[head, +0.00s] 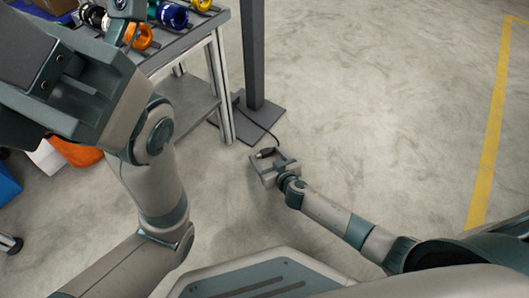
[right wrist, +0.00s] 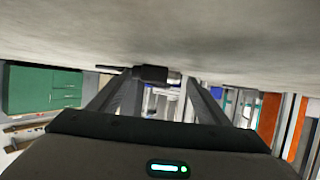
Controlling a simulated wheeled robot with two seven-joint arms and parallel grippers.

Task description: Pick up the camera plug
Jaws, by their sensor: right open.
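The camera plug (head: 266,153) is a small dark connector on the end of a black cable, low over the concrete floor in the head view. My right gripper (head: 271,161) is open, with its fingers at the plug. In the right wrist view the dark plug (right wrist: 150,74) lies crosswise at the fingertips of the right gripper (right wrist: 163,80), nearer the left finger. I cannot tell whether a finger touches it. My left arm fills the left of the head view; its finger opening cannot be made out.
The cable (head: 262,128) runs from the plug up to the base plate (head: 256,121) of a dark post. A grey cart (head: 215,85) with several coloured reels on top stands at upper left. The floor right of the plug is clear up to a yellow line (head: 490,140).

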